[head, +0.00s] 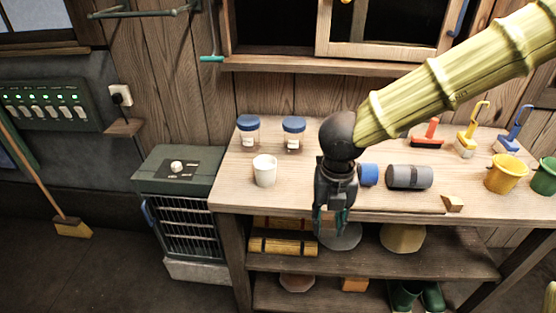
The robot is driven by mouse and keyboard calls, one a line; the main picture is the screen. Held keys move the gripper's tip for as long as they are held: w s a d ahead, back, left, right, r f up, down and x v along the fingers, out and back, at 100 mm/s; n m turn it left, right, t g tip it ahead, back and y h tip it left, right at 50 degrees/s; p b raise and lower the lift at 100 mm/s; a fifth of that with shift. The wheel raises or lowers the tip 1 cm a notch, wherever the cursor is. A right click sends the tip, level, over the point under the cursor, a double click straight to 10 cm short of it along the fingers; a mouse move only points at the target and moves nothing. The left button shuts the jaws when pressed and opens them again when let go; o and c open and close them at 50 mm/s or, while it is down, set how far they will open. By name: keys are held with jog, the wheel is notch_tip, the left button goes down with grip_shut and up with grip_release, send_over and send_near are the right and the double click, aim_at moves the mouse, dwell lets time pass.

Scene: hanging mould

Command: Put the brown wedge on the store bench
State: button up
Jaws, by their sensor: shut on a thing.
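A small brown wedge (453,203) lies on the front edge of the wooden bench (310,196), right of the middle. My gripper (331,228) points down at the bench's front edge, well to the left of this wedge and apart from it. Its dark fingers with teal parts are closed. What they hold is too small and dark to make out. The gripper hides part of the bench edge and of the shelf below.
On the bench stand two blue-lidded jars (293,134), a white cup (265,171), a blue cylinder (368,175), a grey roll (409,177), brushes (427,134) and a yellow bucket (506,174). A heater (179,200) stands left. A cabinet (385,30) hangs above.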

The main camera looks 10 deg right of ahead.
jog(key=p, duration=0.3)
send_over(311, 195)
jog(key=shift+s+f, duration=0.15)
jog(key=shift+f, duration=0.5)
jog(key=shift+f+p, duration=0.5)
jog(key=shift+f, duration=1.3)
jog(key=shift+f, duration=0.15)
jog(key=o, duration=0.9)
notch_tip(311, 195, up, 12)
jog(key=shift+r+b, duration=0.15)
jog(key=shift+b, duration=0.45)
